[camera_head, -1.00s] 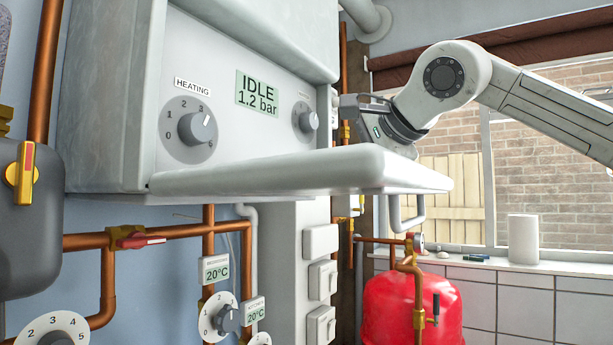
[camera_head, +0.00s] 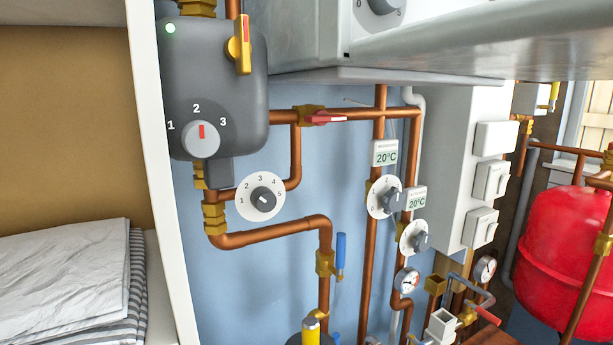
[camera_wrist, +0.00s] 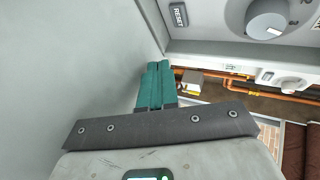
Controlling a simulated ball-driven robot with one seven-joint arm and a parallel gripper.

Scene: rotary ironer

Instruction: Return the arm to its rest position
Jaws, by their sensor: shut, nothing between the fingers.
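My gripper (camera_wrist: 157,72) shows in the wrist view, its two teal fingers side by side and touching, with nothing between them. A smooth pale grey surface (camera_wrist: 95,60) lies to the left of the fingers. To the upper right is a panel with a grey knob (camera_wrist: 268,20) and a RESET button (camera_wrist: 179,14); the fingertips are apart from both. The head view does not show my arm or gripper.
The boiler casing (camera_head: 470,45) overhangs the upper right of the head view. Below it are copper pipes (camera_head: 275,235), dials (camera_head: 263,197) and a red tank (camera_head: 570,245). A dark grey unit (camera_head: 215,85) hangs at left, beside a shelf with folded linen (camera_head: 65,275).

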